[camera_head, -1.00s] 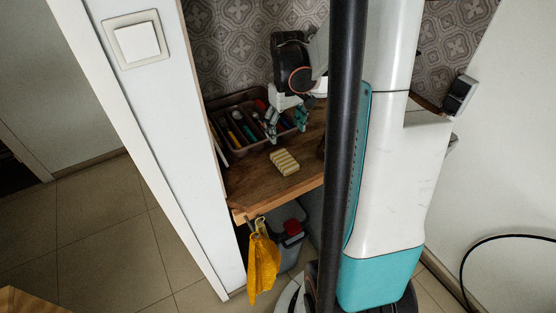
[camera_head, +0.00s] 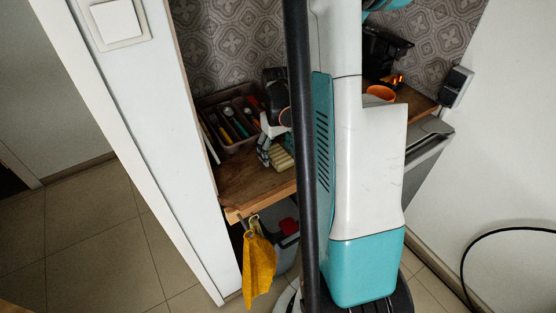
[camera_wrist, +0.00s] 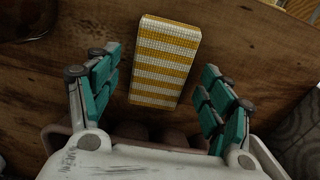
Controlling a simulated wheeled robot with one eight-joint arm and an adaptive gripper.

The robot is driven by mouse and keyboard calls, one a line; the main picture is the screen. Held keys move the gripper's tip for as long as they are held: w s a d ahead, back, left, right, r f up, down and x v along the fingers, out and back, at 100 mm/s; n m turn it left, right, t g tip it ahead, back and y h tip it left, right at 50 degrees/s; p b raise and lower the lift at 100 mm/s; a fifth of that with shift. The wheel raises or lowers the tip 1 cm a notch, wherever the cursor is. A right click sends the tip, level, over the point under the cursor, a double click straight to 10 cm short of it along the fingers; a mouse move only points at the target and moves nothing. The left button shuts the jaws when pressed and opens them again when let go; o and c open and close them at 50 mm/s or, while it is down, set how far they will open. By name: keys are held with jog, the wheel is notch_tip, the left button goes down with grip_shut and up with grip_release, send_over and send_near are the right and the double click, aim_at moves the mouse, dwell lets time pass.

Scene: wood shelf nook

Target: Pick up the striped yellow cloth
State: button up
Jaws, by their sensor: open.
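The striped yellow cloth (camera_wrist: 166,62), a folded block with yellow and white bands, lies on the wooden shelf. In the head view the cloth (camera_head: 281,158) is partly covered by my gripper and arm. My gripper (camera_wrist: 160,80) is open, with its teal-padded fingers on either side of the cloth in the wrist view. Gaps show between the cloth and both fingers, so it is not gripped. In the head view my gripper (camera_head: 266,152) is low, right at the cloth. Its far finger is hidden there.
A brown tray of utensils (camera_head: 206,103) stands behind the cloth, close to my gripper. An orange cup (camera_head: 381,93) and a dark appliance (camera_head: 385,52) stand farther right. A yellow rag (camera_head: 258,268) hangs at the shelf's front edge (camera_head: 245,212). A white wall panel (camera_head: 150,130) bounds the left.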

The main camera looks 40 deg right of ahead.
aim_at(277, 153)
jog(key=c, duration=1.1)
jog(key=shift+o, duration=0.2)
notch_tip(277, 153, up, 20)
jog(key=p, duration=0.6)
jog(key=o, duration=0.4)
jog(key=c, duration=0.4)
